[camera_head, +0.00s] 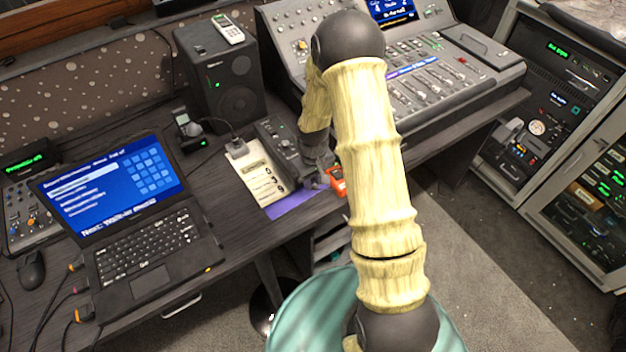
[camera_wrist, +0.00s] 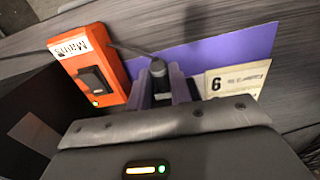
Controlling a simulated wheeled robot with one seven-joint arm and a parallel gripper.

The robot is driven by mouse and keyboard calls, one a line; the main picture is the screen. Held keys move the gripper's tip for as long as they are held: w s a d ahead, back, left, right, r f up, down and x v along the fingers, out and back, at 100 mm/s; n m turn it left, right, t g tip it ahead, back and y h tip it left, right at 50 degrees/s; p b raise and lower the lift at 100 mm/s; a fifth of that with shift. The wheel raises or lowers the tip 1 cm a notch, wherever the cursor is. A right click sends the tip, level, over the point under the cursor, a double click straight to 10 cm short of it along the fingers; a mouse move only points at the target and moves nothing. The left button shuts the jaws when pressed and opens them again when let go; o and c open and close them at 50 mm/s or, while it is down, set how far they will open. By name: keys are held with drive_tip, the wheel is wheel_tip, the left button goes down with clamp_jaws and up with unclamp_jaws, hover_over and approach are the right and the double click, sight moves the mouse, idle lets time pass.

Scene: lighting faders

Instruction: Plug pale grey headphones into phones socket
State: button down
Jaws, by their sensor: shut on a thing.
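My gripper (camera_head: 318,182) is low over the front of the desk, beside a black box with knobs (camera_head: 281,147). In the wrist view its two fingers (camera_wrist: 163,92) are shut on a dark grey plug (camera_wrist: 158,69). A thin dark cable (camera_wrist: 128,48) runs from the plug toward the upper left. The plug's tip is hidden between the fingers. I cannot make out the pale grey headphones themselves, nor a socket marked phones, in either view.
An orange Mains switch box (camera_wrist: 92,70) is close left of the fingers in the wrist view. A purple sheet (camera_head: 297,200) and a printed card (camera_head: 262,181) lie on the desk. A laptop (camera_head: 120,185), a speaker (camera_head: 222,75) and a mixing desk (camera_head: 425,75) stand around.

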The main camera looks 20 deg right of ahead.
drive_tip(key=shift+w+a+r, duration=0.1)
drive_tip(key=shift+w, duration=0.1)
idle(0.6)
drive_tip(key=c, duration=1.2)
unclamp_jaws()
wheel_tip(320, 180, up, 17)
drive_tip(key=shift+r, duration=0.15)
